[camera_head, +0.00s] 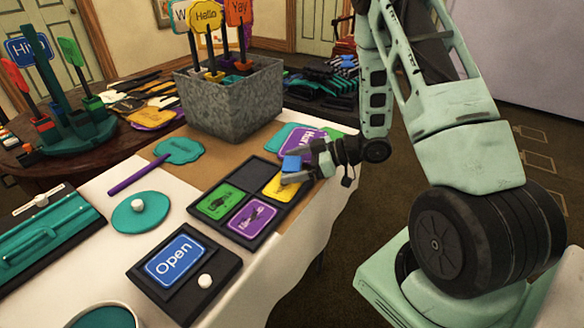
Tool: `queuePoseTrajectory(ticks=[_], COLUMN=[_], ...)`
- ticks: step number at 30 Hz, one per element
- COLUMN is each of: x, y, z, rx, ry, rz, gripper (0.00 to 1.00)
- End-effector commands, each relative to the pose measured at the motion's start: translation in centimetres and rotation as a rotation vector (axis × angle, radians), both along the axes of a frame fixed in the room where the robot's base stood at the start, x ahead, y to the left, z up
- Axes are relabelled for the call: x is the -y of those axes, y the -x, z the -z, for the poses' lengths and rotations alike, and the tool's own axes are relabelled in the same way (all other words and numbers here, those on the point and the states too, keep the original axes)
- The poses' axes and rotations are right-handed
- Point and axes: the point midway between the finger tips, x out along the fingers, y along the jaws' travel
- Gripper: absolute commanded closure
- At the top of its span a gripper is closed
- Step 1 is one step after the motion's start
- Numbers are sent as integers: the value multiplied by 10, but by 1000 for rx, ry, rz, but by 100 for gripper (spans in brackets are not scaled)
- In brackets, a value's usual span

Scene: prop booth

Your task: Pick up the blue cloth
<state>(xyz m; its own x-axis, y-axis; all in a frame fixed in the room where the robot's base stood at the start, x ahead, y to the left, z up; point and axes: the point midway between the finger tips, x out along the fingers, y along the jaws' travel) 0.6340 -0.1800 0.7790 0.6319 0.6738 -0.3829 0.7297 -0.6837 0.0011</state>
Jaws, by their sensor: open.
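A small blue piece (291,163), which looks like the blue cloth, shows at the far right edge of a black divided tray (222,226). My gripper (290,172) is right at it, reaching in from the right with its fingers open. One finger passes on the near side of the blue piece, over the tray's right compartment. Part of the blue piece may be hidden by the gripper. I cannot tell whether the fingers touch it or whether it rests on the tray or the table.
The tray holds a green card (218,200), a purple card (252,218) and a yellow card (281,188); its far compartment looks empty. A grey metal bin (228,100) of signs stands behind. A purple sign (304,141) lies beyond my gripper. A blue "Open" sign (174,260) lies in front.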

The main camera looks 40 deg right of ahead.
Motion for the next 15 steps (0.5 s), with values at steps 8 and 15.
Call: queuePoseTrajectory(ticks=[8, 15], x=[0, 0], y=[0, 0], z=[0, 0], rx=[0, 0], ry=[0, 0], rz=[0, 0], gripper=[38, 64])
